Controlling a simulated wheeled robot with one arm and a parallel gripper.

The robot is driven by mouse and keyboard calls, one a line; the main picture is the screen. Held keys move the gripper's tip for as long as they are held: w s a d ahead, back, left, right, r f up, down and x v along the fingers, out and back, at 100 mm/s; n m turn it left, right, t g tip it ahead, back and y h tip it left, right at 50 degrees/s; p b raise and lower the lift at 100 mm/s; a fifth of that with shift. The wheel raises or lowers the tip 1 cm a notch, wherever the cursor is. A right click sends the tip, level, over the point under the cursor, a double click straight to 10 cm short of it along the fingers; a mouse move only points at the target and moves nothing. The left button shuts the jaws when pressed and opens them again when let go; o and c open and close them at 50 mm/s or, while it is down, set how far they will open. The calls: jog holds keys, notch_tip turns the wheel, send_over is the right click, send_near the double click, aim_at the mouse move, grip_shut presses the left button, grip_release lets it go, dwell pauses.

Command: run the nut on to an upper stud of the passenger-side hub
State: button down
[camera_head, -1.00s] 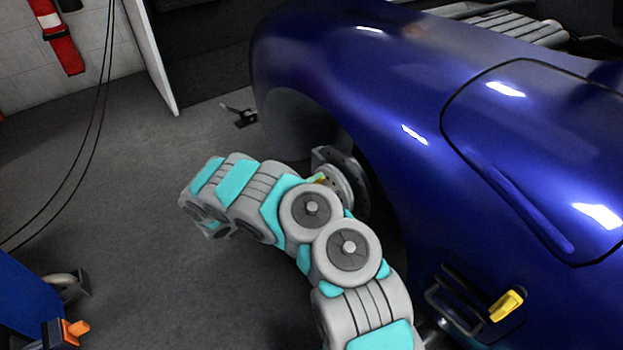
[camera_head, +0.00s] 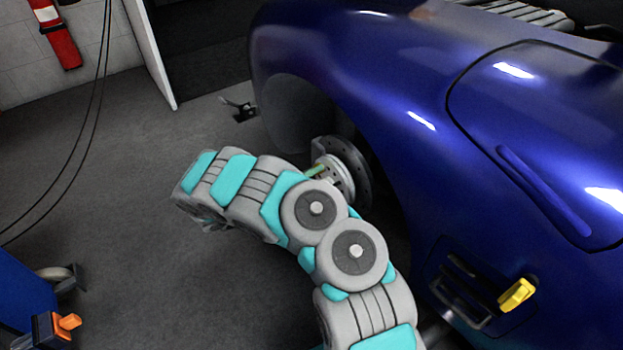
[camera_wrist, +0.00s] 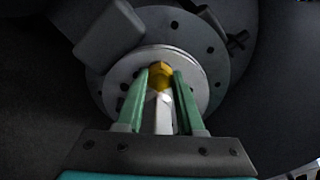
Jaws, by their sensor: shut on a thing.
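The passenger-side hub (camera_head: 337,176) shows in the head view inside the wheel arch, with a brake disc behind it. It also shows in the wrist view as a pale round face (camera_wrist: 197,85) in front of a drilled disc. My gripper (camera_wrist: 161,82) has two green fingers pointing at the hub face. A brass-coloured nut (camera_wrist: 161,75) sits between the fingertips, in front of the hub's upper middle. A pale bar lies between the fingers below the nut. The studs are hidden, and I cannot tell whether the nut touches one. In the head view my arm mostly covers the gripper.
A dark caliper (camera_wrist: 110,32) stands at the upper left of the hub. The blue car fender (camera_head: 400,110) arches over it. A blue cart (camera_head: 25,290) with an orange clamp stands at lower left. The floor (camera_head: 130,150) left of my arm is open.

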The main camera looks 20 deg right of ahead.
jog(key=m+b, duration=0.8)
jog(key=b, duration=0.1)
jog(key=shift+w+m+b, duration=0.1)
jog(key=shift+m+b, duration=0.25)
jog(key=shift+m, duration=0.05)
jog(key=c, duration=0.8)
grip_release()
jog(key=shift+o, duration=0.2)
